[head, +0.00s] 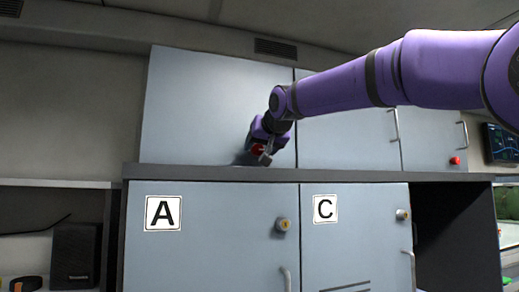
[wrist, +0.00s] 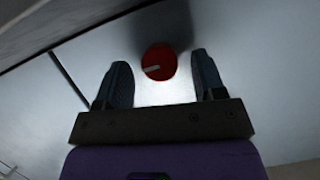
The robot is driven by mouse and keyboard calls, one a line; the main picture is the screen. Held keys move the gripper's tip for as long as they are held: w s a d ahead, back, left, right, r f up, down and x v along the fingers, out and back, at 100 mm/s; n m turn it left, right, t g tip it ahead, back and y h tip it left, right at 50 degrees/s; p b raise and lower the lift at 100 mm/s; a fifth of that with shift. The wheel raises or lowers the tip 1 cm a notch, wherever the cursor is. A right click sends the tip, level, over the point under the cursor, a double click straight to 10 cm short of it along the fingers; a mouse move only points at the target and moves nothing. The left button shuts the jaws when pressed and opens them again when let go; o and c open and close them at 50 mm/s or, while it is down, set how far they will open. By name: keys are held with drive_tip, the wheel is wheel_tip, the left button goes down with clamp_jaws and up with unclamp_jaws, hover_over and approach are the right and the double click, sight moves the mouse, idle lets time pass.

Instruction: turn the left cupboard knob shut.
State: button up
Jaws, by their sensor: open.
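The left cupboard knob (wrist: 159,61) is a round red knob with a pale line on its face, on a grey cupboard door. In the head view the red knob (head: 258,148) shows low on the upper left door (head: 200,105), partly hidden by my gripper (head: 264,152). In the wrist view my gripper (wrist: 161,82) is open, with one dark finger on each side of the knob and gaps between. The knob sits near the level of the fingertips, and I see no contact. The pale line lies nearly level, tilted slightly.
A second red knob (head: 455,160) is on the upper right door. A dark ledge (head: 220,173) runs just below the upper doors. My purple arm crosses in front of the upper doors.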

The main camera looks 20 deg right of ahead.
drive_tip(key=shift+w+f, duration=0.25)
drive_tip(key=shift+w, duration=0.35)
drive_tip(key=c, duration=0.9)
